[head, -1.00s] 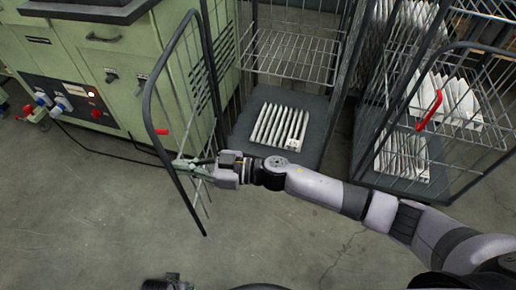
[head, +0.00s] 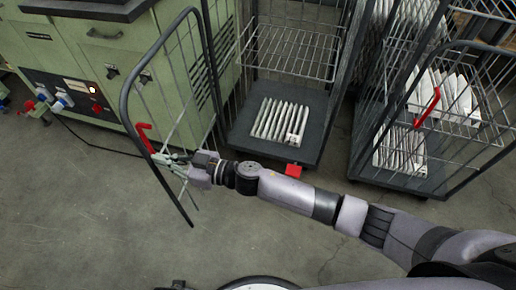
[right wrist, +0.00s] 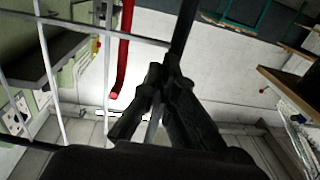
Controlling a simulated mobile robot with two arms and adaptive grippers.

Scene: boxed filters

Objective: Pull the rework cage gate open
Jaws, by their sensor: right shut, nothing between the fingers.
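The rework cage gate (head: 126,95) is a dark tube frame with thin wires, standing swung out to the left of the middle cage (head: 315,140). A red handle (head: 144,138) sits on its outer upright; it also shows in the right wrist view (right wrist: 122,55). My right gripper (head: 166,160) is at that upright, just below the handle. In the right wrist view its dark fingers (right wrist: 160,85) are closed together against the frame tube (right wrist: 184,28), with nothing seen held between them. My left gripper is not in view.
A green machine (head: 110,65) with plugs and a cable stands behind the gate. A pleated filter (head: 275,122) lies on the cage floor. Another cage with filters (head: 400,180) stands at right. The front floor is clear.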

